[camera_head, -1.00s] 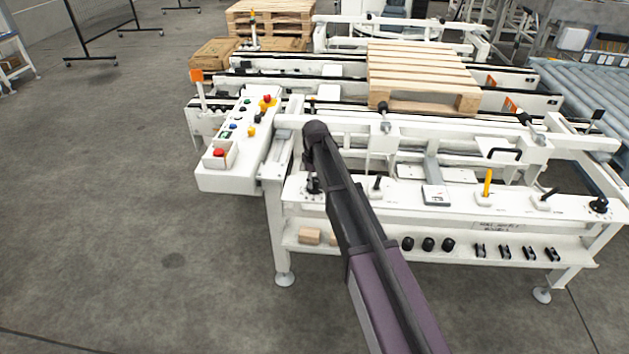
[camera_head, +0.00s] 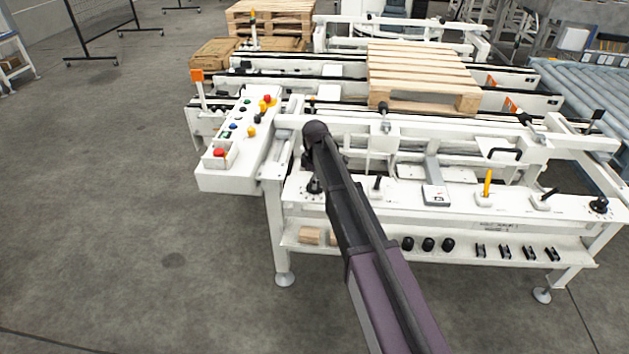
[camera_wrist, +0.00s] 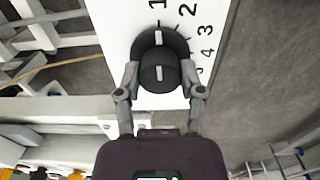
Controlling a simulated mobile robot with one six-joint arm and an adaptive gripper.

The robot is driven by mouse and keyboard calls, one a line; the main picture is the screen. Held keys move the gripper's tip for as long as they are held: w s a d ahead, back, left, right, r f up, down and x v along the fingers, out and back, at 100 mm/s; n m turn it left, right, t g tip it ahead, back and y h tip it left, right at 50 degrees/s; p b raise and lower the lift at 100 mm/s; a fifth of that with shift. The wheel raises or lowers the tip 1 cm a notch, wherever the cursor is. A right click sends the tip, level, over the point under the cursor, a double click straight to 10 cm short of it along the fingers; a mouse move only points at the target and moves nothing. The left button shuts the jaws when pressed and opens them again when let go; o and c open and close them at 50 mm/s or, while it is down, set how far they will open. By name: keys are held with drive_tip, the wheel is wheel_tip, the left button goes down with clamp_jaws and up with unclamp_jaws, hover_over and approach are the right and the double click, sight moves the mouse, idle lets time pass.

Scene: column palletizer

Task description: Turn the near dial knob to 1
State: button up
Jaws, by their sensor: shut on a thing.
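The dial knob (camera_wrist: 159,72) is black and round, with a white line on its cap and a white mark on its wider base. It sits on a white plate (camera_wrist: 118,22) with printed numbers. The white line and mark point up the picture, toward the 1 (camera_wrist: 157,5). My gripper (camera_wrist: 161,80) is shut on the knob, one finger on each side. In the head view the dial knob (camera_head: 315,186) is at the left end of the panel (camera_head: 405,195), partly hidden by my arm. My gripper's fingers are hidden there.
Along the panel stand a black lever (camera_head: 377,184), a yellow lever (camera_head: 487,183) and a second dial (camera_head: 599,204) at the far right. A button box (camera_head: 240,140) stands to the left. A shelf (camera_head: 465,245) below holds small parts. Open floor lies left.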

drive_tip(key=shift+s, duration=0.1)
drive_tip(key=o, duration=1.2)
drive_tip(key=shift+m, duration=0.3)
